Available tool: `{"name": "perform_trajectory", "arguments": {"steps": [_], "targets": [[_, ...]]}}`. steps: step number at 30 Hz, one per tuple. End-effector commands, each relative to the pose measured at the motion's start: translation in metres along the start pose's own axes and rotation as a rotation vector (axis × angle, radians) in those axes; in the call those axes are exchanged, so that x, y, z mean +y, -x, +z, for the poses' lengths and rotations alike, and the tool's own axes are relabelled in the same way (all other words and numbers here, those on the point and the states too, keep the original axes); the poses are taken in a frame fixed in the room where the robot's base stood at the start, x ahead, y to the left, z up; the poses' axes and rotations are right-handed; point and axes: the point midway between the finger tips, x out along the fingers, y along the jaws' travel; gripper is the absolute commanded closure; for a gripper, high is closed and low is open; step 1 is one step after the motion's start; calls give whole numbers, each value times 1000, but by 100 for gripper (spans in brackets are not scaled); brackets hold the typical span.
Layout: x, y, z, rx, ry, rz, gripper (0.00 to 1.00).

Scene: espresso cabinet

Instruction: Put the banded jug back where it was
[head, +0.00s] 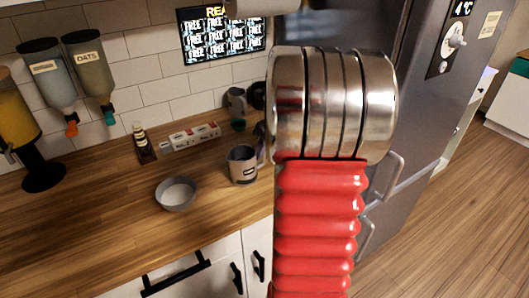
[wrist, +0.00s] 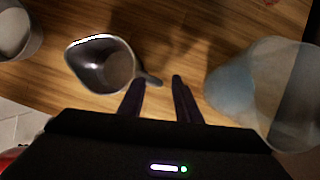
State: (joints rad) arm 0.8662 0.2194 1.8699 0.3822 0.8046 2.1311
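A grey-beige jug with a dark band-like mark (head: 242,166) stands upright on the wooden counter, right of the bowl. In the wrist view, a metal jug with a pouring lip (wrist: 88,68) is seen from above, its inside dark; it appears to be the same jug. Its handle points toward my gripper (wrist: 160,90), whose two dark fingers are apart with nothing held between them. The handle end is near the left finger; contact cannot be told. In the head view my red arm hides the gripper.
A grey bowl (head: 176,194) stands left of the jug. A translucent vessel (wrist: 252,85) is close right of my fingers. A darker jug (head: 237,103) is at the back, near small boxes (head: 195,136) and a bottle (head: 143,143). The front left counter is clear.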

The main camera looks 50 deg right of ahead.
Motion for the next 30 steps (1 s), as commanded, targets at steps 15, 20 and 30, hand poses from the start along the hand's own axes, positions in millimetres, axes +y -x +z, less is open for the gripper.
{"name": "perform_trajectory", "arguments": {"steps": [15, 20, 30], "targets": [[-1, 86, 0, -2, -1, -3, 69], [0, 99, 0, -1, -1, -1, 69], [0, 101, 0, 0, -1, -1, 69]]}}
